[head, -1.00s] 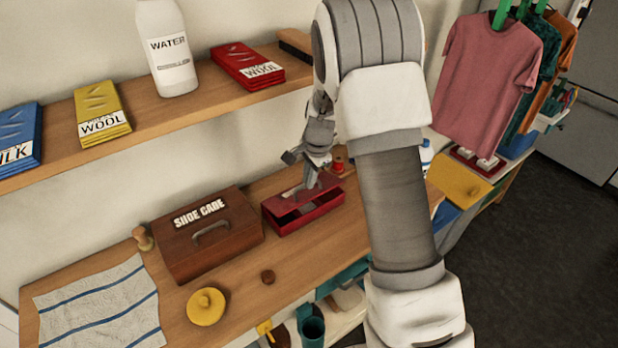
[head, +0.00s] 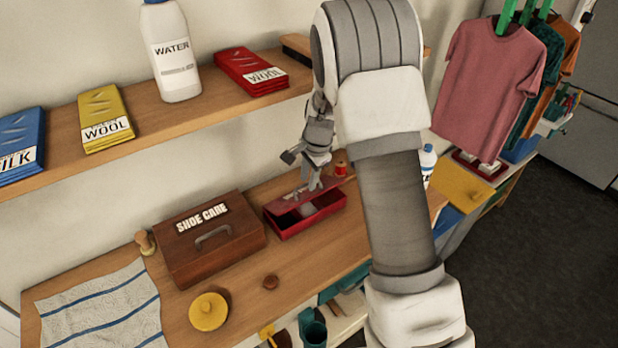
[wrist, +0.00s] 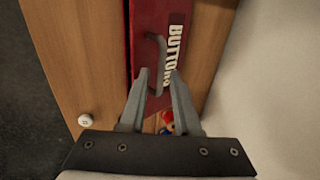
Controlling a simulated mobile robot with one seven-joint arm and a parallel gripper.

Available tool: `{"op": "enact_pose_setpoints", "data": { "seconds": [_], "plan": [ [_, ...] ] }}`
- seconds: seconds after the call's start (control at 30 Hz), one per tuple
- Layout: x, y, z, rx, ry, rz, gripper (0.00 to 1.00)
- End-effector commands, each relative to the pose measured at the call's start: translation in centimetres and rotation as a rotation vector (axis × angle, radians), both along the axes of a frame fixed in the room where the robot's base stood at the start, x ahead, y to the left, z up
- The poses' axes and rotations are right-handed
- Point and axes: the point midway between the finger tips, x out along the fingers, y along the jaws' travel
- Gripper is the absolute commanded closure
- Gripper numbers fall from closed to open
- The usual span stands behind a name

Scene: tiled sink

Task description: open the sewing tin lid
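The sewing tin (head: 312,225) is a red box on the wooden counter, right of the shoe care box. Its red lid (head: 287,202) is tilted up from the front, and the inside shows partly. In the wrist view the lid (wrist: 145,22) has a "BUTTONS" label and a dark bar handle (wrist: 161,52). My gripper (head: 314,186) is at the lid. In the wrist view my gripper (wrist: 159,73) has its fingers apart, one on each side of the handle's near end, with gaps showing. Whether a finger touches the lid is unclear.
The brown shoe care box (head: 212,245) stands close to the tin's left. A red spool (head: 341,168) stands behind the tin. A yellow round tin (head: 208,311) and a striped towel (head: 100,310) lie left.

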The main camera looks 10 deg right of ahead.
Motion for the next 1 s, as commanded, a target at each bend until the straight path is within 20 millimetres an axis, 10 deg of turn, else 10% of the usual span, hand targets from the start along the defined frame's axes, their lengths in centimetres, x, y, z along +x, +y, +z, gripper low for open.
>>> {"op": "enact_pose_setpoints", "data": {
  "seconds": [0.57, 1.0],
  "plan": [
    [-0.6, -0.3, -1.0, 0.001, 0.002, -0.002, 0.58],
    [-2.3, -1.0, 7.7, 0.000, -0.004, 0.001, 0.58]
  ]
}}
